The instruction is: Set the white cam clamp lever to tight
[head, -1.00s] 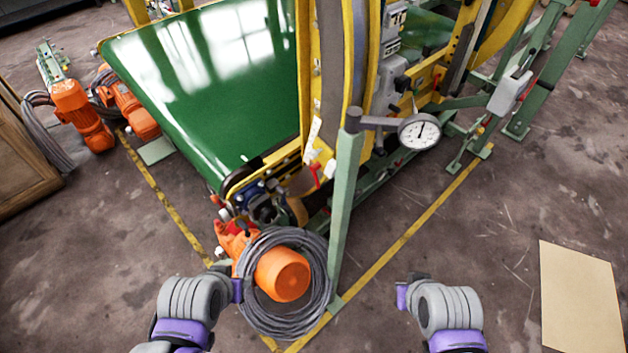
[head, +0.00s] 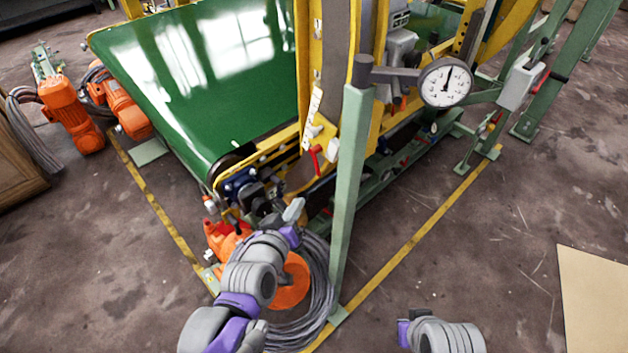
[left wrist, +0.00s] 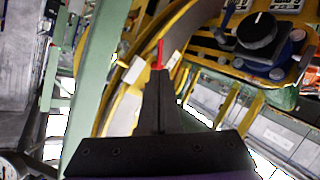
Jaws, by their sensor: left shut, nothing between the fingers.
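A white strip-like piece (head: 315,104) sits on the yellow frame, with a smaller white piece (head: 310,132) below it. I cannot tell for sure which is the white cam clamp lever or how it is set. A red lever (head: 316,158) is just below them. It also shows in the left wrist view (left wrist: 160,52), with a pale piece (left wrist: 174,62) beside it. My left gripper (head: 295,211) is shut and empty, below and apart from these pieces; its dark fingers (left wrist: 160,90) point toward the red lever. My right gripper (head: 403,333) is low at right, its fingers not clear.
A green post (head: 347,200) with a dial gauge (head: 446,82) stands right of my left gripper. A cable coil (head: 318,290) and orange motor (head: 290,285) lie under my left arm. The green belt (head: 190,80) is behind.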

